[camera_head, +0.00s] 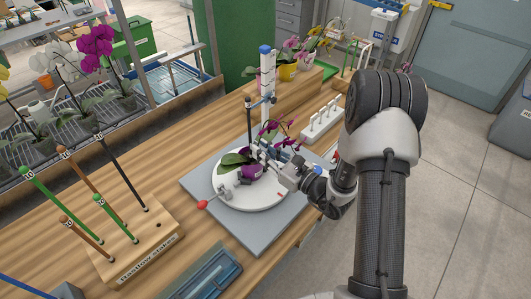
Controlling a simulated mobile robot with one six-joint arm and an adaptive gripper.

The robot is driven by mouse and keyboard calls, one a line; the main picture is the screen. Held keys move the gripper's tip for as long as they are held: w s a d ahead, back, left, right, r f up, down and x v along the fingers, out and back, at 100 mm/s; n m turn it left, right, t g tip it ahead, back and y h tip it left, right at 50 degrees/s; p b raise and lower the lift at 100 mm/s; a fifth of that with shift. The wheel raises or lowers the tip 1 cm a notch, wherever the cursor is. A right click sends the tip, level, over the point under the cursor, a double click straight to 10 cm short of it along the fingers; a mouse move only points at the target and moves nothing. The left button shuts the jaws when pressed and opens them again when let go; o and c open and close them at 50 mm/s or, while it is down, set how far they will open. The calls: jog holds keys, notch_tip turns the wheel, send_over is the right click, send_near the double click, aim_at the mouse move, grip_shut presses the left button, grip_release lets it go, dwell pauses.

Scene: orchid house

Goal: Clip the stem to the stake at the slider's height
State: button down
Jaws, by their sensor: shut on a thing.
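A potted orchid with a purple pot (251,172), green leaves (232,159) and dark magenta flowers (271,127) stands on a round white turntable (232,197). Behind it rises a white upright scale (267,70) with a blue top. A slider (265,100) sits partway up it. A thin dark upright (249,122) with a black top stands just left of the scale; I cannot tell whether it is the stake. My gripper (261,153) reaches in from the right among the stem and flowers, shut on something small. Its fingers and the plant hide that thing and any contact with the stem.
The turntable rests on a grey plate (196,182) and has a red-knobbed lever (203,204). A wooden block (150,252) with several coloured stakes stands at front left. A blue tray (208,276) lies in front. A white pegged rack (321,122) stands behind right.

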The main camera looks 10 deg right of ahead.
jog(key=shift+x, duration=1)
jog(key=c, duration=1.4)
grip_release()
jog(key=shift+c, duration=0.2)
